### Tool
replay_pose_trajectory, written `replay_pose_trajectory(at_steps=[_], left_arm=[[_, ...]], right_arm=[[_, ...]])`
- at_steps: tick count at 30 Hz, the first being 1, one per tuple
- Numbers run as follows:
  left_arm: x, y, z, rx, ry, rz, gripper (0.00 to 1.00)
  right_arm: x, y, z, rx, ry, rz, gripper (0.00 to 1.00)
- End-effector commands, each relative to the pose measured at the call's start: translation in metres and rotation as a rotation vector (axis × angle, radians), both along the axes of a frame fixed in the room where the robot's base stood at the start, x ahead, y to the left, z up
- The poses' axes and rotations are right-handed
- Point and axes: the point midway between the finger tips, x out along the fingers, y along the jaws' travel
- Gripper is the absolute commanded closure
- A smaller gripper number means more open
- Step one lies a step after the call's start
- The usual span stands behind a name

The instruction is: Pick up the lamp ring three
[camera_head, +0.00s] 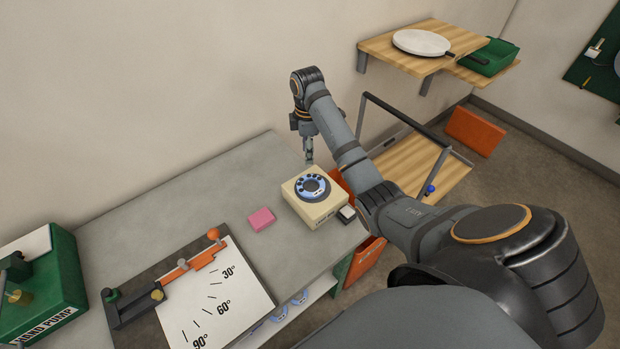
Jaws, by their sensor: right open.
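I cannot read a number on any ring. My right gripper (309,158) is open and points down, just behind and above the ring on the box, apart from it. Its fingers are small in view. My left gripper is not in view.
A pink block (261,219) lies left of the box, and a small black-and-white item (347,214) sits at its right. An angle board (225,300) and a green hand pump (50,285) stand at left. The back of the bench (185,190) is clear.

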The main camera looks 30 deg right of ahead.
Motion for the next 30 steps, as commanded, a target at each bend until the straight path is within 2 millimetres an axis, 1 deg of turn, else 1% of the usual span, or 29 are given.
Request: replay_pose_trajectory(at_steps=[1, 3, 6, 8, 10, 13, 15, 17, 21, 23, 26, 30], left_arm=[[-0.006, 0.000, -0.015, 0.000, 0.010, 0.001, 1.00], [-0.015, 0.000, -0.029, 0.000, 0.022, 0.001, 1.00], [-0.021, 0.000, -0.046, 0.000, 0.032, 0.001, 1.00], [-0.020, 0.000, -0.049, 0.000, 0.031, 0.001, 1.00], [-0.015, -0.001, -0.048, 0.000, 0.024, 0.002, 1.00], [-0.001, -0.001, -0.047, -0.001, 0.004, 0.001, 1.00], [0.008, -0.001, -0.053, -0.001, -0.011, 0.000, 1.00], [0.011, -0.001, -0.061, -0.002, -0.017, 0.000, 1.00], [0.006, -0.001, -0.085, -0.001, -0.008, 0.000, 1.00], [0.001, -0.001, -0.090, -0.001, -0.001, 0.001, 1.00], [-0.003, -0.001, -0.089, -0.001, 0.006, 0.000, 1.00], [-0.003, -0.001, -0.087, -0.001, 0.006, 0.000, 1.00]], right_arm=[[0.000, 0.000, -0.016, 0.000, 0.001, 0.000, 0.57], [0.000, 0.000, -0.029, 0.000, 0.000, -0.001, 0.57], [0.000, 0.000, -0.045, 0.000, -0.001, -0.001, 0.57], [0.000, 0.000, -0.048, 0.000, -0.001, -0.001, 0.57], [0.000, 0.001, -0.047, 0.000, -0.002, -0.001, 0.57], [0.000, 0.001, -0.048, 0.000, -0.001, -0.001, 0.57], [-0.001, 0.001, -0.055, 0.000, -0.001, -0.001, 0.57], [-0.002, 0.002, -0.066, 0.000, -0.001, -0.001, 0.57], [-0.005, 0.003, -0.092, 0.000, -0.001, -0.001, 0.57], [-0.004, 0.003, -0.099, 0.000, -0.002, -0.001, 0.57], [-0.004, 0.003, -0.098, 0.000, -0.002, -0.001, 0.57], [-0.004, 0.003, -0.096, 0.000, -0.002, -0.002, 0.57]])
